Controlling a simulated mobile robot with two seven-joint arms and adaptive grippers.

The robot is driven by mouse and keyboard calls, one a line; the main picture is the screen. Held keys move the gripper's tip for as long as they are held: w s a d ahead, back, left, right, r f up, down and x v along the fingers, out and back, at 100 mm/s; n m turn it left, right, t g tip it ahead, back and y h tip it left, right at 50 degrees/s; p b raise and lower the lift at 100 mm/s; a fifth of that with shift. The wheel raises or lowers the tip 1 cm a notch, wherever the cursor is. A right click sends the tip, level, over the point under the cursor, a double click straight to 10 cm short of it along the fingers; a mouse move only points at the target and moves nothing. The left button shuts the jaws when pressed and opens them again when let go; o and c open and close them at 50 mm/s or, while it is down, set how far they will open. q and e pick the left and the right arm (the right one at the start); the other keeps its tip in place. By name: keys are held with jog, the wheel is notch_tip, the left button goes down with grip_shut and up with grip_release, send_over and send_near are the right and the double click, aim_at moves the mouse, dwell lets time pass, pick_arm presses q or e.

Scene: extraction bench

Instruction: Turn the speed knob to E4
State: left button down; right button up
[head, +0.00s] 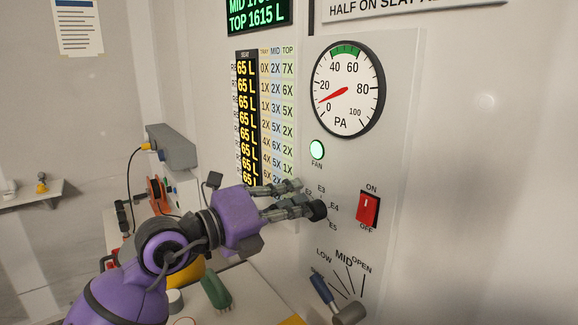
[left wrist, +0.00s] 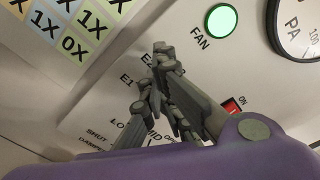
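The dark round speed knob (head: 318,210) is on the pale panel, with labels E2, E3, E4 and E5 around its upper and right side. Its pointer direction cannot be made out. My purple left gripper (head: 303,197) reaches in from the left, with its two grey fingers apart. The lower fingertip is at the knob's left edge; whether it touches is unclear. The upper finger is above and left of the knob. In the left wrist view, the gripper (left wrist: 152,70) covers the dial area and hides the knob; the E1 label shows beside it. My right gripper is not in view.
A red ON/OFF switch (head: 367,209) is right of the knob. A lit green FAN lamp (head: 317,150) and a pressure gauge (head: 348,88) are above. A damper lever with a blue handle (head: 321,287) is below. A green-handled item (head: 215,291) lies on the bench.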

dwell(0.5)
pick_arm(q)
jog(key=shift+a+r, duration=0.15)
jog(key=shift+r, duration=0.2)
jog(key=shift+v, duration=2.95)
jog(key=shift+w, duration=0.1)
